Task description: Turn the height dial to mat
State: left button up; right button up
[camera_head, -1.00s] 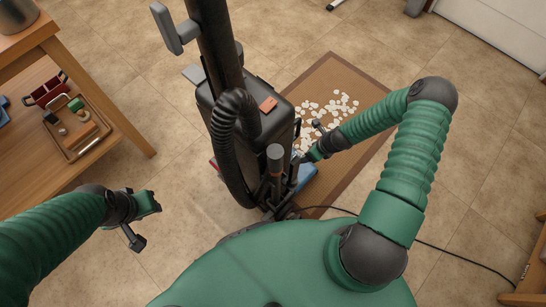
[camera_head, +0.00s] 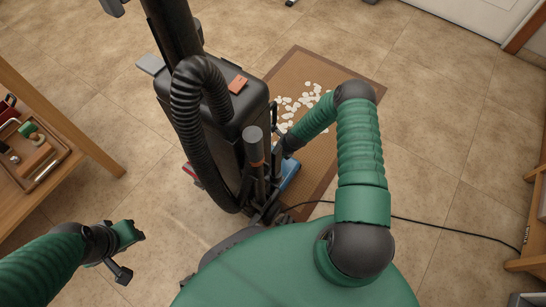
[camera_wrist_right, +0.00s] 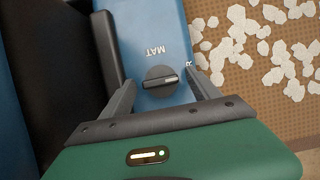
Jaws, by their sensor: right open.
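The height dial (camera_wrist_right: 160,80) is a dark round knob with a raised bar, on the blue floor head (camera_wrist_right: 148,28) of an upright vacuum cleaner (camera_head: 225,125). A pale line on the bar points right in the right wrist view. The word MAT (camera_wrist_right: 154,50) is printed above the dial; another label to its right is partly hidden. My right gripper (camera_wrist_right: 161,92) is open, with one finger on each side of the dial and visible gaps between. In the head view its fingers are hidden behind the vacuum. My left gripper (camera_head: 132,235) hangs over bare floor at left; its jaw opening is unclear.
A brown mat (camera_head: 350,85) with scattered white pieces lies beyond the floor head. A black cord (camera_head: 440,226) runs right across the tiles. A wooden shelf (camera_head: 85,140) with a tray stands at left. The vacuum's hose and upright body are close to my right arm.

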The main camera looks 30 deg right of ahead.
jog(key=c, duration=1.4)
jog(key=shift+o, duration=0.2)
